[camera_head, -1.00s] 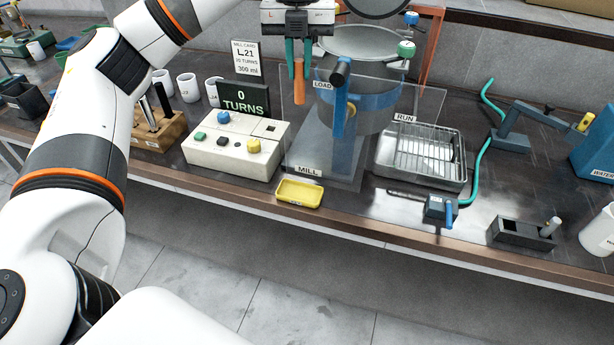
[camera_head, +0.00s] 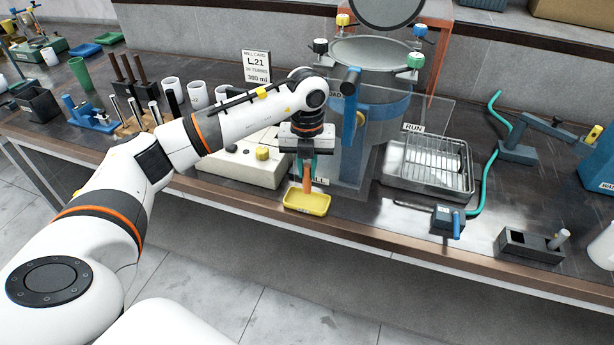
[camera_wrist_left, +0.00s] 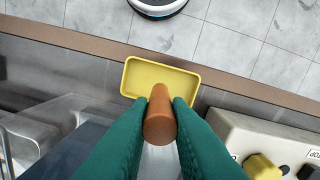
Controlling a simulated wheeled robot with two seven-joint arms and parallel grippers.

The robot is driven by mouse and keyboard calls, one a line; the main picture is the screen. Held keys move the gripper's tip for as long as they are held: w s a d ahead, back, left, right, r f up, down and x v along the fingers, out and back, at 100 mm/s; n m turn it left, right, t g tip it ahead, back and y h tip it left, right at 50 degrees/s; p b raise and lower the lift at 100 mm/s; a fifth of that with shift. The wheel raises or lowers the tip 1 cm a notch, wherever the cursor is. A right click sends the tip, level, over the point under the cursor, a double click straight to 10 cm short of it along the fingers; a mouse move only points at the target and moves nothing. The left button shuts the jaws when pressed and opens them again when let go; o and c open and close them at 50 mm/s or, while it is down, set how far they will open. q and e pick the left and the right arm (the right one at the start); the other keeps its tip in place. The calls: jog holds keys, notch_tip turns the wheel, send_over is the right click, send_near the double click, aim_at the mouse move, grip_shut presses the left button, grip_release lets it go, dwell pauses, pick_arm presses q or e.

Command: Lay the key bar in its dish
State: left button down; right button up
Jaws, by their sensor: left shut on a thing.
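The key bar (camera_head: 307,179), an orange-brown rod, hangs upright from my left gripper (camera_head: 303,160) in the head view. My left gripper's green fingers are shut on the bar. The yellow dish (camera_head: 318,211) sits at the table's front edge, just below and in front of the bar. In the left wrist view the bar (camera_wrist_left: 159,118) is between the fingers, its end near the rim of the empty-looking dish (camera_wrist_left: 192,76). I cannot tell whether the bar touches the dish. My right gripper is not in view.
The mill (camera_head: 367,135) with its clear guard stands just behind. A white control box (camera_head: 240,163) is to the left, partly hidden by my arm. A metal tray with a rack (camera_head: 428,190) is to the right. The table edge is close in front of the dish.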

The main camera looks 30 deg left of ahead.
aim_at(307, 192)
pick_arm(q)
notch_tip(307, 192, down, 4)
jog(key=shift+s+r+p, duration=0.1)
jog(key=shift+r+p, duration=0.1)
jog(key=shift+p, duration=0.15)
jog(key=shift+f, duration=0.2)
jog(key=shift+f, duration=0.2)
jog(key=c, duration=1.3)
grip_release()
jog(key=shift+r, duration=0.1)
jog(key=shift+c, duration=0.2)
